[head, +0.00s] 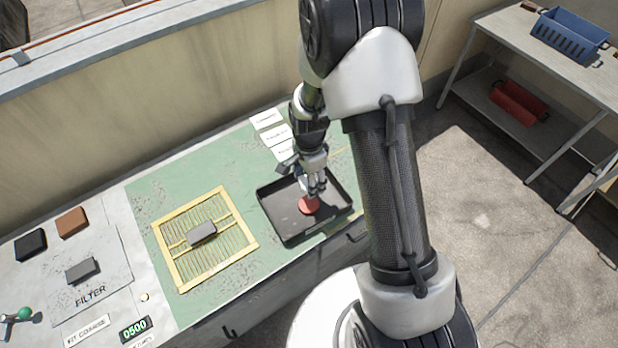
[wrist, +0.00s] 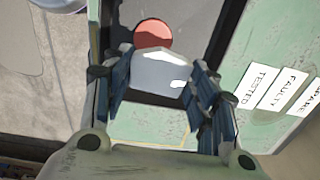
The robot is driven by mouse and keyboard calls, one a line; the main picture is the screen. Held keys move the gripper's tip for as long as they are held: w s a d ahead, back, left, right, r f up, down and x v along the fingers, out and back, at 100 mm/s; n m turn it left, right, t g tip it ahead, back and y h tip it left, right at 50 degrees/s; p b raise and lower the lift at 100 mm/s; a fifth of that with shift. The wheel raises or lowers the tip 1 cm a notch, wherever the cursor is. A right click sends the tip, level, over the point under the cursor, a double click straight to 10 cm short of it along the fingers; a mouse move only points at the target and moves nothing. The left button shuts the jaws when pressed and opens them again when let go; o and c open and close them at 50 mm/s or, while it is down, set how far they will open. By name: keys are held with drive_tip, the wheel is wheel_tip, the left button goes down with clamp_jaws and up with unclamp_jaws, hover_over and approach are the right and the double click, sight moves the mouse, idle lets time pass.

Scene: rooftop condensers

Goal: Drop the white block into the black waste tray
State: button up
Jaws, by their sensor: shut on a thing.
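My gripper (head: 316,188) reaches down over the black waste tray (head: 278,208) on the green bench top. In the wrist view, the gripper (wrist: 160,88) is shut on the white block (wrist: 160,70), which sits between the two fingers. In the head view the block is mostly hidden by the fingers. A round red disc (head: 309,204) lies in the tray, just below the fingertips; it also shows in the wrist view (wrist: 153,34) just past the block. The height of the block above the tray floor is hard to tell.
A yellow grille (head: 240,250) with a grey block (head: 202,233) lies left of the tray. Black (head: 30,245), brown (head: 72,222) and grey (head: 82,270) blocks sit farther left. White labels (head: 277,134) lie behind the tray. A shelf table with a blue basket (head: 570,38) stands right.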

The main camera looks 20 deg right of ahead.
drive_tip(key=shift+f+b, duration=1.75)
drive_tip(key=shift+f, duration=0.95)
drive_tip(key=o, duration=0.7)
wheel_tip(320, 180, up, 12)
drive_tip(key=shift+r, duration=0.1)
